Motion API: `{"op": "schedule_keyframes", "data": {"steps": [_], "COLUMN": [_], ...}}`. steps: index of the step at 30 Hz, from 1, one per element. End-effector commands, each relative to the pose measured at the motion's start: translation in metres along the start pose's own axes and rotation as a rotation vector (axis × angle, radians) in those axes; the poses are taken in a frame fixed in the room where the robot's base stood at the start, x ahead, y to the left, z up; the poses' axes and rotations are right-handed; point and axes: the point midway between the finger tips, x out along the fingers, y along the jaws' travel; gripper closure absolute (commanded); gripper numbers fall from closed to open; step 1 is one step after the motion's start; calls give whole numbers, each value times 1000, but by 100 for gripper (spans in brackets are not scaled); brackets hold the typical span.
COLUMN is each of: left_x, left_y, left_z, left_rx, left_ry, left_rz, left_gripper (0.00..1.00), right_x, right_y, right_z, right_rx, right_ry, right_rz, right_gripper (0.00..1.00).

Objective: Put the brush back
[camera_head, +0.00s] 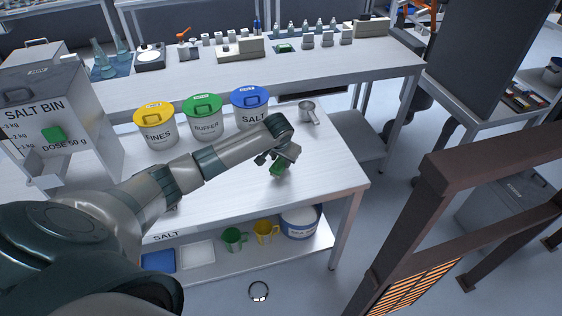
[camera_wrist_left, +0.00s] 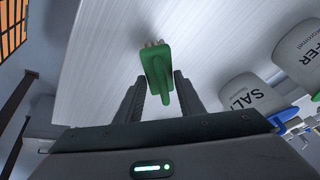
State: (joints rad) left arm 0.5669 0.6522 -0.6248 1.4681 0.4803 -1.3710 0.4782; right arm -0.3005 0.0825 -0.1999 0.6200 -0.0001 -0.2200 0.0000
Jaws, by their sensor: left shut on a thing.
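A green brush (camera_wrist_left: 158,70) with pale bristles is held between the fingers of my left gripper (camera_wrist_left: 160,97) in the left wrist view. My left gripper is shut on the brush. Whether the brush touches the table I cannot tell. My right gripper is not in view.
A metal scoop (camera_head: 307,112) lies at the table's back right. Buckets labelled FINES (camera_head: 157,130), BUFFER (camera_head: 205,124) and SALT (camera_head: 252,112) stand behind my arm. The SALT BIN (camera_head: 85,120) stands at left. A lower shelf (camera_head: 215,275) holds cups and trays.

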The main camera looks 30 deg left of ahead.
Motion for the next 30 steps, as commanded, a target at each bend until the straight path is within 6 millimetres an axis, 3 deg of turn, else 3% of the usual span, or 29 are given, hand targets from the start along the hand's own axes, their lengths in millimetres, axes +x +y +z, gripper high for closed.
{"op": "schedule_keyframes", "data": {"steps": [6,18,19,21,30], "left_x": [17,21,21,21,20], "left_y": [3,4,4,4,4], "left_z": [7,9,9,9,8], "left_rx": [0,0,0,0,0], "left_ry": [0,0,0,0,0], "left_rz": [0,0,0,0,0], "left_gripper": [90,90,60,46,46], "right_x": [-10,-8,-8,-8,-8], "right_y": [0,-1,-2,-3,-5], "right_z": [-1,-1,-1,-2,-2], "right_rx": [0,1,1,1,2], "right_ry": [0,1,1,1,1], "right_rz": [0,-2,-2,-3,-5], "right_gripper": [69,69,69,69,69]}}
